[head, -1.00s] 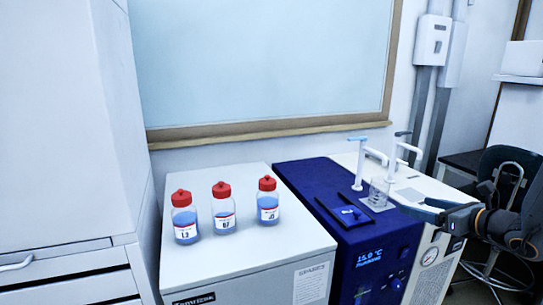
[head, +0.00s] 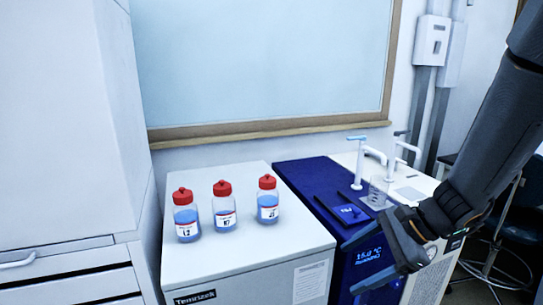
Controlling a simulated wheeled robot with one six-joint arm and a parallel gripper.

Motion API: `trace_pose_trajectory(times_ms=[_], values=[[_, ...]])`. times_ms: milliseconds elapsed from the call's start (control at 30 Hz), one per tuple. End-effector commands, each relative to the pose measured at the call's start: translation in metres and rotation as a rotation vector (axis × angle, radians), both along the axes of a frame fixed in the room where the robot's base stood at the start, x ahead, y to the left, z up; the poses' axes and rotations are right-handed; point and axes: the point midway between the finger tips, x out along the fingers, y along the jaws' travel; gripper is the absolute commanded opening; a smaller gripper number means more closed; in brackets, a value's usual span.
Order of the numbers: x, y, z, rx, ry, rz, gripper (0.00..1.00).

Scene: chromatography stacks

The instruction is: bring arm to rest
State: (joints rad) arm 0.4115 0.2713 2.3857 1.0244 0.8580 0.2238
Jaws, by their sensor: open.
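My arm (head: 500,135) comes down from the upper right edge of the head view. My gripper (head: 352,266) is open, its two fingers pointing left and spread apart, with nothing seen between them. It is in front of the blue chiller unit and covers part of its front panel. I cannot tell how far it is from the panel.
Three red-capped bottles (head: 186,222) (head: 224,213) (head: 268,205) of blue liquid stand on a white cabinet (head: 235,255). The blue chiller (head: 300,172) has a lit display. A clear beaker (head: 377,192) stands behind my gripper, near white taps (head: 358,168). A dark chair is at right.

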Motion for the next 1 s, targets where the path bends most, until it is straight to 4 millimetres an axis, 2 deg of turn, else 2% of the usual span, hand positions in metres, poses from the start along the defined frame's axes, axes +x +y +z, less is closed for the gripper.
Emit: trace_pose_trajectory(times_ms=[67,200,333,500,700,1000], values=[[-0.030,0.015,-0.006,-0.125,-0.022,0.225,0.73],[-0.072,0.019,-0.016,-0.344,-0.090,0.628,0.73],[-0.092,0.012,-0.018,-0.519,-0.175,0.972,0.73],[-0.096,0.005,-0.014,-0.667,-0.271,1.283,0.73],[-0.096,0.003,-0.012,-0.723,-0.313,1.405,0.73],[-0.095,0.002,-0.012,-0.723,-0.312,1.404,0.73]])
